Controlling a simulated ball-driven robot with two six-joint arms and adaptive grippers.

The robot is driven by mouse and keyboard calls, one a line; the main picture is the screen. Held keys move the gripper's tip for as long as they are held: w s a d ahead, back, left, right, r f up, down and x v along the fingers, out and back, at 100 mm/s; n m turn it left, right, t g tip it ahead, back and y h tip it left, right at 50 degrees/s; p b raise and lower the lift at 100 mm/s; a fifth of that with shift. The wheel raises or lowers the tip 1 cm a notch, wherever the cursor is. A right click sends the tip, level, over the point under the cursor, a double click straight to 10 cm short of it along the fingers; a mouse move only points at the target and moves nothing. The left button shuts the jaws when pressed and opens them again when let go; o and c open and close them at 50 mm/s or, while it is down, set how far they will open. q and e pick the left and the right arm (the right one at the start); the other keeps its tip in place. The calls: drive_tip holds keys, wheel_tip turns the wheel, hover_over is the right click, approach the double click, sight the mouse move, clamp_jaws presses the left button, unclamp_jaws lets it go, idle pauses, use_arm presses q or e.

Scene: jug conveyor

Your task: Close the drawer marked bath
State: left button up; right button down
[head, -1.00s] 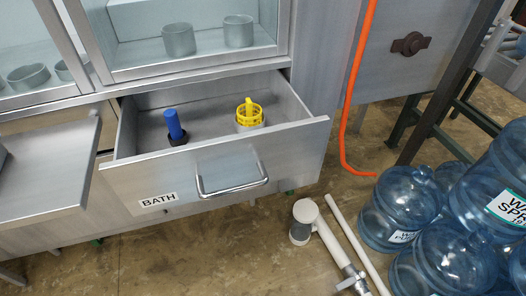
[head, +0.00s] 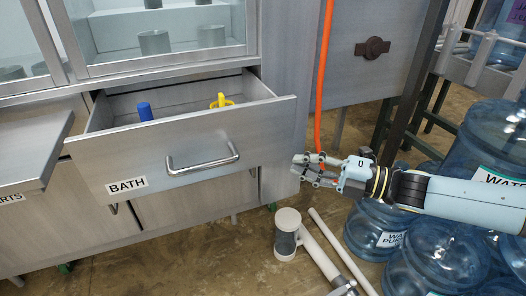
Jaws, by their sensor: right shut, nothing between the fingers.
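The drawer marked BATH (head: 200,128) stands pulled out of the grey cabinet, with its label (head: 127,186) low on the left of the front. Its bar handle (head: 203,161) is in the middle of the front. Inside are a blue item (head: 145,111) and a yellow item (head: 221,100), both partly hidden by the drawer front. My right gripper (head: 298,168) comes in from the right, shut and empty, beside the right end of the drawer front. I cannot tell whether it touches the front. My left gripper is not in view.
Several blue water jugs (head: 385,222) stand at the right under my right arm. A white pipe piece (head: 287,232) and a long white tube (head: 342,250) lie on the floor below. An orange hose (head: 325,75) hangs behind my gripper.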

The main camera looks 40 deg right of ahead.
drive_tip(key=b, duration=0.1)
approach(243, 140)
drive_tip(key=a, duration=0.3)
drive_tip(key=w, duration=0.3)
drive_tip(key=shift+w+d+b, duration=0.15)
drive_tip(key=shift+w+b, duration=0.15)
drive_tip(key=shift+w, duration=0.25)
drive_tip(key=shift+w+d+r, duration=0.1)
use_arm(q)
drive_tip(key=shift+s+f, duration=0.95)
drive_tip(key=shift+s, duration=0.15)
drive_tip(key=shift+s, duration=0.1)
